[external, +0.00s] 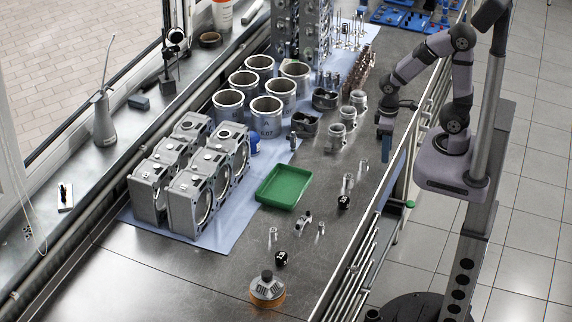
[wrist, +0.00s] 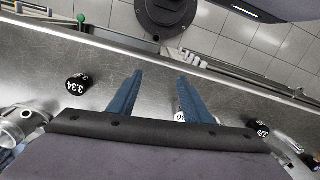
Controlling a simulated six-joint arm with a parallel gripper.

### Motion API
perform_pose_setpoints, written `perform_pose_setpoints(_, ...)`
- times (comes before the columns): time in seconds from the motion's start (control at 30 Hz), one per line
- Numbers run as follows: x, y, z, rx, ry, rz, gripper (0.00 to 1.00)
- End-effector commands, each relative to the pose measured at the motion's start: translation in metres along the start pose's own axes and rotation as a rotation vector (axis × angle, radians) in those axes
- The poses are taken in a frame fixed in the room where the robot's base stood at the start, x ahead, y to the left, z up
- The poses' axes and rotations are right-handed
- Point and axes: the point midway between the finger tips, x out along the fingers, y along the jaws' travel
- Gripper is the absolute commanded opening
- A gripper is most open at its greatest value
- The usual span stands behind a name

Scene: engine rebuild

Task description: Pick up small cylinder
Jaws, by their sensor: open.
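Several small cylinders stand on the bench, and I cannot tell which one the task means. In the external view, bright metal ones stand near the front edge (external: 348,182) and farther left (external: 273,233). A black one with white marks (external: 343,202) stands near the edge and another (external: 281,258) stands nearer the camera. In the wrist view, a black cylinder marked 3.34 (wrist: 77,86) lies left of my gripper (wrist: 160,76). A pale numbered piece (wrist: 180,117) is partly hidden by the right finger. My gripper (external: 386,150) is open and empty, with blue fingers apart.
A green tray (external: 284,187) sits mid-bench. Grey engine blocks (external: 205,175) and metal sleeves (external: 266,117) stand on a blue mat. A rail (external: 345,275) runs along the bench edge. Bare bench lies around the small cylinders.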

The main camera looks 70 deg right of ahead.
Motion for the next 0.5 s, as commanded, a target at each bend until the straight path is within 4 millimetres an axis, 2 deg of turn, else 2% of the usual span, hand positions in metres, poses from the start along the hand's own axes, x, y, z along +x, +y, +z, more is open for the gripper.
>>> perform_pose_setpoints(0.03,-0.011,-0.011,-0.004,-0.05,-0.005,0.002,0.45)
perform_pose_setpoints(0.23,-0.034,-0.048,-0.039,-0.217,0.014,0.006,0.45)
perform_pose_setpoints(0.37,-0.046,-0.051,-0.064,-0.316,0.051,0.005,0.45)
perform_pose_setpoints(0.5,-0.048,-0.051,-0.063,-0.413,0.043,0.007,0.45)
